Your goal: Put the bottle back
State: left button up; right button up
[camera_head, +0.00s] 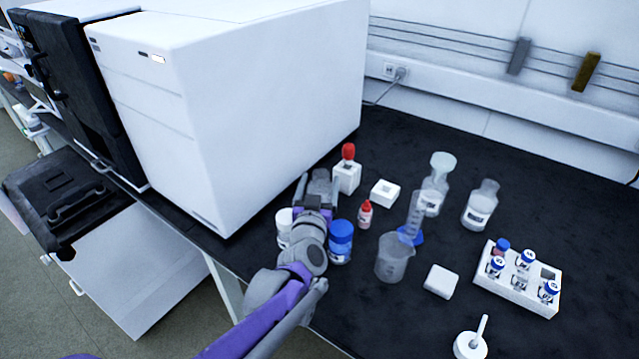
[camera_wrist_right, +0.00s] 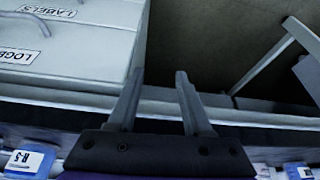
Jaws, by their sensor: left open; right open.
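Several bottles stand on the black bench in the head view, and I cannot tell which one the task means. A white-capped bottle (camera_head: 284,222) and a blue-capped bottle (camera_head: 340,238) stand on either side of my left gripper's wrist. A small red bottle (camera_head: 365,214) stands to the right. A red-topped item (camera_head: 348,152) sits in a white block (camera_head: 347,177). My left gripper (camera_head: 318,184) is open above the bench in front of the white instrument; its own body hides what lies beneath. My right gripper (camera_wrist_right: 157,84) is open with nothing between its fingers.
The large white instrument (camera_head: 240,100) bounds the left. A beaker (camera_head: 394,258), a graduated cylinder (camera_head: 412,215), two glass bottles and a white vial rack (camera_head: 515,281) occupy the right. Labelled drawers (camera_wrist_right: 60,50) and a blue labelled item (camera_wrist_right: 28,162) show in the right wrist view.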

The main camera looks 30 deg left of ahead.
pick_arm(q)
jog(key=shift+r, duration=0.3)
jog(key=p+v, duration=0.1)
jog(key=v, duration=1.1)
jog(key=shift+p, duration=0.4)
